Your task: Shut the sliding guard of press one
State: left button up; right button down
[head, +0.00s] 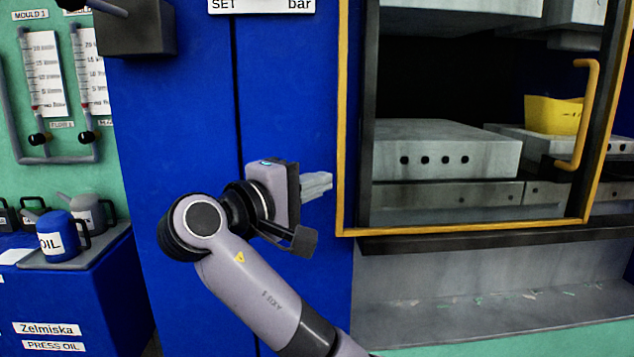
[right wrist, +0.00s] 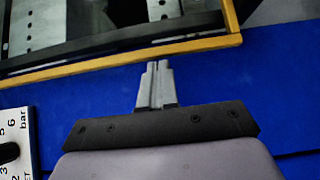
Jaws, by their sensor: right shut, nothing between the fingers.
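The sliding guard (head: 460,234) of the press has a yellow frame and a yellow bar handle (head: 590,100) on its right side. The guard's lower edge also shows in the right wrist view (right wrist: 120,58). Through the frame I see the grey mould blocks (head: 440,146) inside the press. My right gripper (head: 326,184) is shut and empty, in front of the blue press panel, just left of the guard's left frame edge. In the right wrist view its closed fingers (right wrist: 157,75) point at the yellow edge; whether they touch it I cannot tell. My left gripper is not in view.
A yellow container (head: 553,114) stands inside the press at the right. A grey ledge (head: 480,300) runs below the guard. At the left, oil cans (head: 62,236) stand on a tray on a blue cabinet (head: 75,300). A dark grey box (head: 135,28) juts out at the upper left.

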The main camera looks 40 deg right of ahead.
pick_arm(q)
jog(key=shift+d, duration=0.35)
pick_arm(e)
jog(key=shift+s+d, duration=0.1)
jog(key=shift+d, duration=0.05)
jog(key=shift+d, duration=0.1)
